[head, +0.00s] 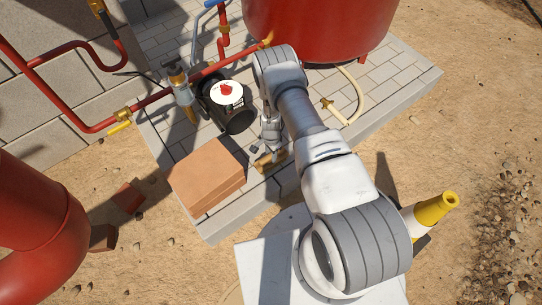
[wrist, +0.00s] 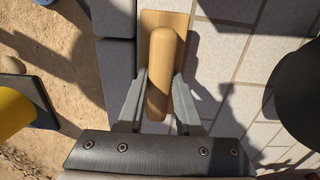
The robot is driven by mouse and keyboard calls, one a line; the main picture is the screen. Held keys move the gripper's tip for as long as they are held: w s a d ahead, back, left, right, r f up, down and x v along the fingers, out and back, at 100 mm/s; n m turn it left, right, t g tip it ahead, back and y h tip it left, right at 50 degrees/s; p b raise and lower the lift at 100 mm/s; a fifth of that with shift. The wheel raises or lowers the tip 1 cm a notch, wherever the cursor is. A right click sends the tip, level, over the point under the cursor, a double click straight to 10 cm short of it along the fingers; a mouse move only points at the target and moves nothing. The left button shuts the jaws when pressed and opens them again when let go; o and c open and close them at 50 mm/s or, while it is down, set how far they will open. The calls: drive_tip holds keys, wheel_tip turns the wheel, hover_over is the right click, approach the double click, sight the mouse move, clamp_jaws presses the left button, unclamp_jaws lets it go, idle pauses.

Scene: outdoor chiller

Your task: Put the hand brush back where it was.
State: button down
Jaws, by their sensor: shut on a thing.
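The hand brush (wrist: 164,35) has a pale wooden block and a rounded wooden handle. In the wrist view my gripper (wrist: 160,88) is shut on the handle, one grey finger on each side, with the block beyond the fingertips. In the head view the brush (head: 266,161) shows small and partly hidden below my gripper (head: 270,149). It is over the front part of the paved slab (head: 222,220), close to its edge. I cannot tell whether it touches the paving. Its bristles are hidden.
An orange-brown block (head: 205,172) lies on the slab left of my gripper. A black pump (head: 238,118) stands behind it, among red pipes (head: 85,128). A red tank (head: 320,28) and a cream hose (head: 357,92) are at the back.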

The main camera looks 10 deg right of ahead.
drive_tip(key=shift+w, duration=0.1)
drive_tip(key=c, duration=0.6)
unclamp_jaws()
drive_tip(key=shift+o, duration=0.2)
drive_tip(key=shift+r, duration=0.1)
